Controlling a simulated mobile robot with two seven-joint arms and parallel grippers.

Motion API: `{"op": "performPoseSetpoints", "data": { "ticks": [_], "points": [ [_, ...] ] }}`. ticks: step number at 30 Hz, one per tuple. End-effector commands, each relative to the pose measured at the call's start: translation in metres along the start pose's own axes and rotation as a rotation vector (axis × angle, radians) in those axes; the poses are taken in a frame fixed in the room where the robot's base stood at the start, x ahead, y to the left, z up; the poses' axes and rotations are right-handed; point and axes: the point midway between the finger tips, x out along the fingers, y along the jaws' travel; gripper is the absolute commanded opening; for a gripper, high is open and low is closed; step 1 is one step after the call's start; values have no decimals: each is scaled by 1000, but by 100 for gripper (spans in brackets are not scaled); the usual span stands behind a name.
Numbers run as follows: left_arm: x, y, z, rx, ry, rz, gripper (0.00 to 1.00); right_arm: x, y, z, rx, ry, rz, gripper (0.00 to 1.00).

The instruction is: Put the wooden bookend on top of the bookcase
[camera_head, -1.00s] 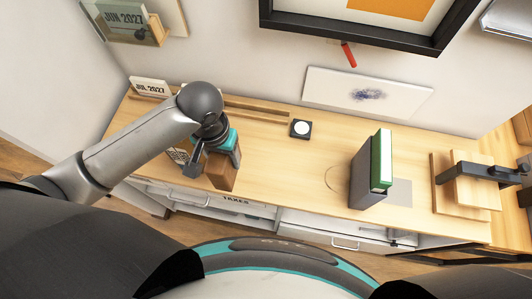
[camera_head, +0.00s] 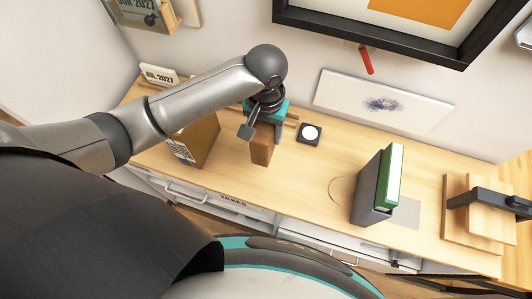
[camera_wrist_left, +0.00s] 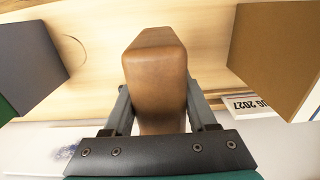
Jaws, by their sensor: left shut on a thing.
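My left gripper (camera_head: 264,112) is shut on a brown block, the wooden bookend (camera_head: 262,146), and holds it upright over the light wooden top of the bookcase (camera_head: 305,180). In the left wrist view the bookend (camera_wrist_left: 157,75) sits between the two fingers of the gripper (camera_wrist_left: 160,112). I cannot tell whether its lower end touches the top or hangs just above it. My right gripper is not in view.
A cardboard box (camera_head: 202,142) stands left of the bookend. A small black-and-white square (camera_head: 310,133) lies to its right. Upright green and grey binders (camera_head: 375,190) and wooden boards with a dark bar (camera_head: 480,205) are farther right.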

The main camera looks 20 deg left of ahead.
Motion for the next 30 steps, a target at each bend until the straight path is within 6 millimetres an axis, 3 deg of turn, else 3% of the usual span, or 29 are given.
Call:
{"op": "performPoseSetpoints", "data": {
  "ticks": [3, 9, 24, 30],
  "points": [
    [31, 0, 0, 0, 0, 0, 0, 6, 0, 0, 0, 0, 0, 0],
    [66, 1, -1, 2, 2, 2, 0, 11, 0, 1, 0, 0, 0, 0],
    [114, 1, -1, 1, 4, 3, 0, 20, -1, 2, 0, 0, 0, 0],
    [115, 1, -1, 2, 5, 4, 0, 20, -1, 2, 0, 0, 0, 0]
  ]
}}
